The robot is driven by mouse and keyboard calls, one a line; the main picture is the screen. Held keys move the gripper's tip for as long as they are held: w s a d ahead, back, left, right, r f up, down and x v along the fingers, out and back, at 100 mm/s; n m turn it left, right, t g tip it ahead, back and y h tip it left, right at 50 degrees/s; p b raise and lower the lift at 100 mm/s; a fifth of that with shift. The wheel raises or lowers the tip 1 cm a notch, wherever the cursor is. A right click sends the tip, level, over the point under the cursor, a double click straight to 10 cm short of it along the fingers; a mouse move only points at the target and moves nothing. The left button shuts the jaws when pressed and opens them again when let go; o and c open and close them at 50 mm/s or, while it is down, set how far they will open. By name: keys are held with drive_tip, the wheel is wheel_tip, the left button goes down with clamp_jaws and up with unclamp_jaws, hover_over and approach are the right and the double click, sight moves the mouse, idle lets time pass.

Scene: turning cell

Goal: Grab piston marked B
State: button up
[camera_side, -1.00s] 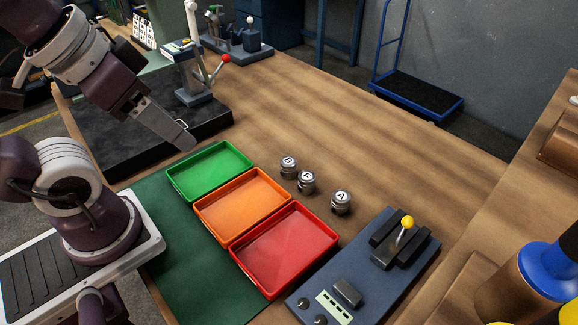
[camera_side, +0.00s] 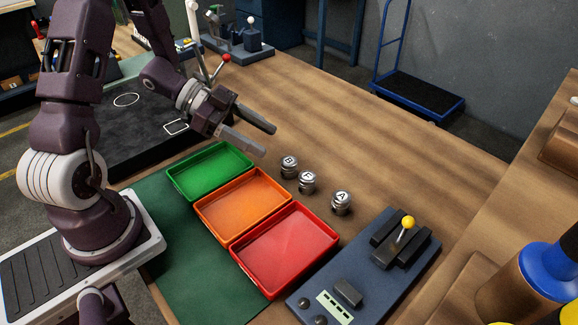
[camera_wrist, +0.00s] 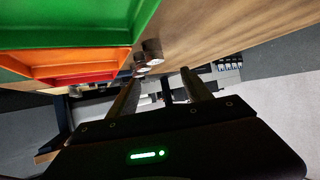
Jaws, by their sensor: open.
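The piston marked B (camera_side: 289,166) stands upright on the wooden bench, right of the green tray, in the side view. A second piston (camera_side: 307,181), its letter hard to read, stands close beside it. The piston marked A (camera_side: 341,202) stands apart, farther to the right. My gripper (camera_side: 268,140) is open and empty, above the bench and a little up and left of the B piston. In the wrist view the fingers (camera_wrist: 158,88) are spread. Small metal pistons (camera_wrist: 150,53) show near the trays there, their letters unreadable.
Empty green (camera_side: 211,170), orange (camera_side: 243,205) and red (camera_side: 285,248) trays stand in a row left of the pistons. A control panel with a yellow-knobbed lever (camera_side: 405,232) stands to the right. A red-knobbed lever (camera_side: 226,58) is behind my gripper. The bench behind the pistons is clear.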

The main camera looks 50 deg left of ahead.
sight(288, 160)
drive_tip(key=x, duration=0.4)
drive_tip(key=s+f+x, duration=0.1)
drive_tip(key=x, duration=0.2)
drive_tip(key=shift+a, duration=0.1)
clamp_jaws()
